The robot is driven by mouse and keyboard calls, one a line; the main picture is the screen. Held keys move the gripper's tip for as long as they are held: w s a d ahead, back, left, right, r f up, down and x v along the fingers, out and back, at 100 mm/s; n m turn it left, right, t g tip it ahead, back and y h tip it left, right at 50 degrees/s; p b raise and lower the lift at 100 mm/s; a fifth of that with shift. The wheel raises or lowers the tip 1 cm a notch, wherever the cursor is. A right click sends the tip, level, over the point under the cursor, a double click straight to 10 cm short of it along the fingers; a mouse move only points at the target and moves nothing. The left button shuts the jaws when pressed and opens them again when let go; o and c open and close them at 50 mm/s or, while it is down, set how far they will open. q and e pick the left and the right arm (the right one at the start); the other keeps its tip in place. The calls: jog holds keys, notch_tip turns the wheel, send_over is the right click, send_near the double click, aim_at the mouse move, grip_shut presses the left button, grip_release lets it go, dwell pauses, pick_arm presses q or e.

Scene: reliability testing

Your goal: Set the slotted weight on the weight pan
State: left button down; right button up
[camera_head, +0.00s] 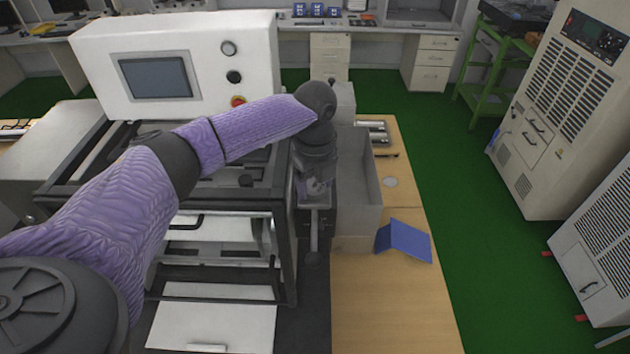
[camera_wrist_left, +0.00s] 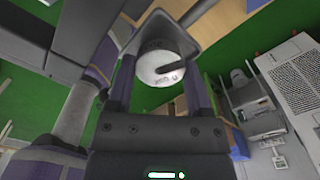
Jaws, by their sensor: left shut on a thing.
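My left arm comes in from the left and reaches down beside the machine. Its gripper (camera_head: 314,188) points down at the front right of the frame. In the left wrist view the slotted weight (camera_wrist_left: 158,66), a pale round disc with a dark slot, sits between the two fingers of my left gripper (camera_wrist_left: 158,75), which is shut on it. A grey angled plate (camera_wrist_left: 188,22) is close around the weight's far side. In the head view a small grey plate and hanging rod (camera_head: 314,232) show just below the gripper; I cannot tell whether this is the weight pan. My right gripper is out of view.
The white machine (camera_head: 255,60) with a screen and dark frame stands left of the gripper. A grey open box (camera_head: 368,185) is close on the right, on a wooden table (camera_head: 390,310). A blue folder-like object (camera_head: 405,240) lies there. The table's front right is clear.

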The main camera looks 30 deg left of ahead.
pick_arm(q)
grip_release()
notch_tip(320, 180, up, 10)
jog(key=b, duration=0.1)
jog(key=shift+b, duration=0.35)
dwell(0.4)
